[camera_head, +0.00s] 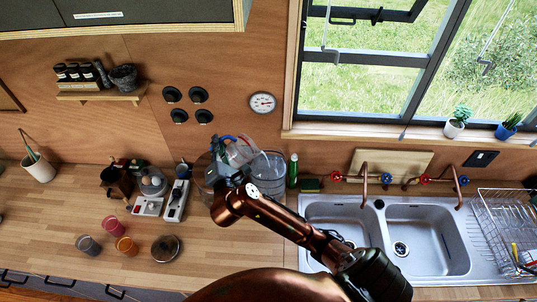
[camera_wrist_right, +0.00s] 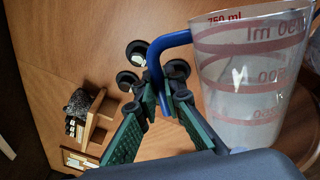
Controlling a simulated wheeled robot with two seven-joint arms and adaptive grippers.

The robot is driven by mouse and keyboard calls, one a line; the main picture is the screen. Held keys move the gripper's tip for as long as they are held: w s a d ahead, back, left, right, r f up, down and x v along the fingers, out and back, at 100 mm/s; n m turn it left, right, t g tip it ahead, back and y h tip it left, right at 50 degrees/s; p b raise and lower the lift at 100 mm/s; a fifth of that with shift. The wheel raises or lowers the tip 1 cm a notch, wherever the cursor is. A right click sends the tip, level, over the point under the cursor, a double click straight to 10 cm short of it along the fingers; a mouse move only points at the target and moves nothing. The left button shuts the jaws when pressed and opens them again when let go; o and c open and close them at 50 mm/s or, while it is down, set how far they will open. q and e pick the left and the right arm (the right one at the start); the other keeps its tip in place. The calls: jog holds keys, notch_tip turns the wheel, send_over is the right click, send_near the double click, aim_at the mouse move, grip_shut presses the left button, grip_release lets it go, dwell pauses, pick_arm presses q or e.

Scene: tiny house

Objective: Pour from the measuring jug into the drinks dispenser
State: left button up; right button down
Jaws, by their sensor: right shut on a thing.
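The measuring jug (camera_head: 241,150) is clear with a blue handle and red markings. It is held up above the back of the counter and looks tilted in the head view. My right gripper (camera_head: 230,176) is shut on its blue handle. In the wrist view the green finger pads (camera_wrist_right: 166,100) close around the handle, beside the jug's wall (camera_wrist_right: 245,85). A clear cylindrical vessel, apparently the drinks dispenser (camera_head: 269,174), stands just right of and below the jug, partly hidden by my arm. I cannot tell how much liquid the jug holds. My left gripper is not in view.
A double sink (camera_head: 430,240) and dish rack (camera_head: 505,228) lie to the right. A green bottle (camera_head: 293,170) stands close to the dispenser. Scales, jars, several cups and a round lid (camera_head: 165,248) are on the left counter (camera_head: 60,205). A wall shelf (camera_head: 100,96) is at upper left.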

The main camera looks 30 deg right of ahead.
jog(key=shift+s+d+r+m, duration=0.15)
jog(key=shift+d+r+m, duration=0.2)
jog(key=shift+r+m, duration=0.25)
dwell(1.1)
jog(key=shift+s+d+r+m, duration=0.25)
jog(key=shift+d+r+m, duration=0.35)
jog(key=shift+r, duration=0.3)
dwell(2.1)
